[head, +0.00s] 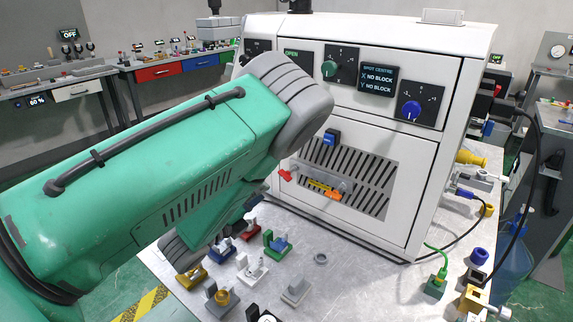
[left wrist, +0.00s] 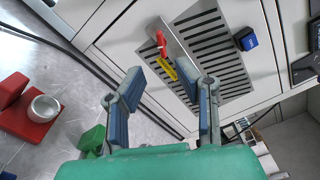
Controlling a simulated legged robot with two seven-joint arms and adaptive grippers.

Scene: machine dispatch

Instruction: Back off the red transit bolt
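In the head view my green left arm largely hides this gripper. My right gripper is not in view.
A blue knob (head: 331,137) sits above the vent (head: 370,182). Several small coloured fixtures stand on the metal table (head: 345,270) before the machine, including a red block with a silver ring (left wrist: 43,108). A black cable hangs at the right.

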